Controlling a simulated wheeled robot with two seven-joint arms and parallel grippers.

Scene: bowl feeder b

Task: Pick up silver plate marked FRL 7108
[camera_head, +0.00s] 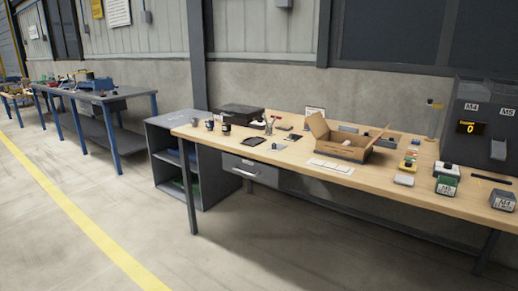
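I cannot make out a silver plate marked FRL 7108; no such marking is readable in the head view. Small greyish pieces lie on the wooden workbench (400,190), including a flat grey item (278,146) in front of the cardboard box and a pale flat piece (404,180) to its right. They are too small to identify. Neither of my grippers shows in this view.
The open cardboard box (343,148) stands mid-bench. A grey shelf unit (180,165) adjoins the bench's left end. Floor in front is clear.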

